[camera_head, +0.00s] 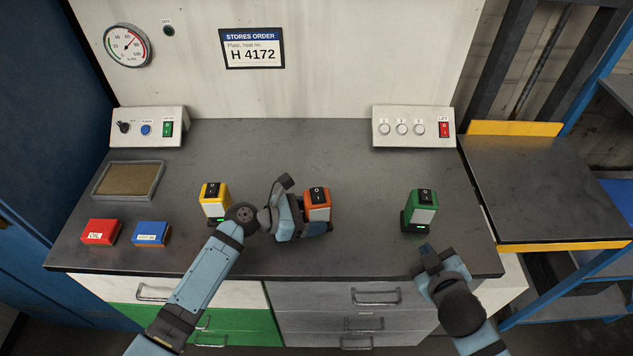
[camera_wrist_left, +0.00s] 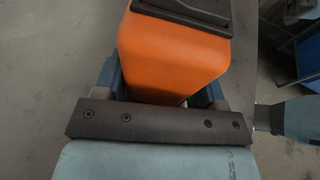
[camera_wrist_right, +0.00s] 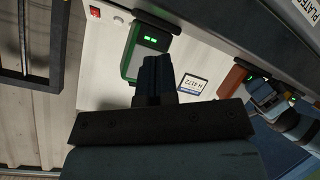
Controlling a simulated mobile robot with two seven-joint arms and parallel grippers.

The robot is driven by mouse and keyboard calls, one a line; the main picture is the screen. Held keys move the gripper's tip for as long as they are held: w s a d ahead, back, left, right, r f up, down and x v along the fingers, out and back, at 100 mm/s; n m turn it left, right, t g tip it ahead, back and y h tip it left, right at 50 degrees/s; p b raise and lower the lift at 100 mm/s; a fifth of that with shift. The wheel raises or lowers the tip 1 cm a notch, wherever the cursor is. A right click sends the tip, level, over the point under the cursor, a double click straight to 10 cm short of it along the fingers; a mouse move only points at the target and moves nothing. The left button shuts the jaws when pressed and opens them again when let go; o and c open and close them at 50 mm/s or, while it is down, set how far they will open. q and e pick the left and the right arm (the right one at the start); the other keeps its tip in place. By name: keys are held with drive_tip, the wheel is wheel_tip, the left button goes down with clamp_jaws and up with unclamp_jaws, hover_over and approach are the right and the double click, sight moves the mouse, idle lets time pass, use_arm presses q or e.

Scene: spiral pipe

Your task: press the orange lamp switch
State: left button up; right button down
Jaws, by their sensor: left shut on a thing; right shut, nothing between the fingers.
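The orange lamp (camera_head: 318,212) stands on the dark worktop, right of centre, with a black rocker switch (camera_head: 317,194) on its top. My left gripper (camera_head: 304,220) is shut on the lamp's body from the left side. In the left wrist view the orange body (camera_wrist_left: 172,55) sits between the fingers, and the black switch top (camera_wrist_left: 185,12) shows at the upper edge. My right gripper (camera_head: 432,258) is shut and empty at the worktop's front edge, below the green lamp (camera_head: 420,213). It also shows shut in the right wrist view (camera_wrist_right: 155,70), close to the green lamp (camera_wrist_right: 142,50).
A red box (camera_head: 100,233), a blue box (camera_head: 151,234) and a shallow tray (camera_head: 97,180) lie at the left. Control boxes (camera_head: 148,140) and (camera_head: 413,140) stand at the back. The middle rear worktop is clear.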

sight(316, 190)
drive_tip(key=w+a+r+g+y, duration=0.1)
drive_tip(key=w+a, duration=0.1)
drive_tip(key=a, duration=0.1)
drive_tip(key=w+a+r+n+y, duration=0.1)
drive_tip(key=w+a+r, duration=0.1)
drive_tip(key=w+a, duration=0.1)
drive_tip(key=w+a+r+g+y, duration=0.1)
drive_tip(key=w+a, duration=0.2)
drive_tip(key=a, duration=0.2)
drive_tip(key=shift+w+a+r+n+g, duration=0.25)
drive_tip(key=shift+r+n+g, duration=0.05)
drive_tip(key=shift+r, duration=0.1)
drive_tip(key=a+r+n+g, duration=0.2)
drive_tip(key=a+r, duration=0.1)
drive_tip(key=a, duration=0.1)
drive_tip(key=w+a+r+n+g, duration=0.1)
drive_tip(key=a+r+n+g, duration=0.1)
drive_tip(key=a+r+n, duration=0.1)
drive_tip(key=w+a+r+n+g, duration=0.1)
drive_tip(key=a+r+n+g, duration=0.1)
drive_tip(key=a+r, duration=0.3)
drive_tip(key=shift+w+a+n+g+y, duration=0.25)
drive_tip(key=shift+a+n+g+y, duration=0.05)
drive_tip(key=shift+g, duration=0.1)
wheel_tip(316, 190, up, 7)
drive_tip(key=d+n+g+h, duration=0.1)
drive_tip(key=n+g+h, duration=0.1)
drive_tip(key=n+h, duration=0.1)
drive_tip(key=shift+s+h, duration=0.4)
drive_tip(key=shift+s, duration=0.05)
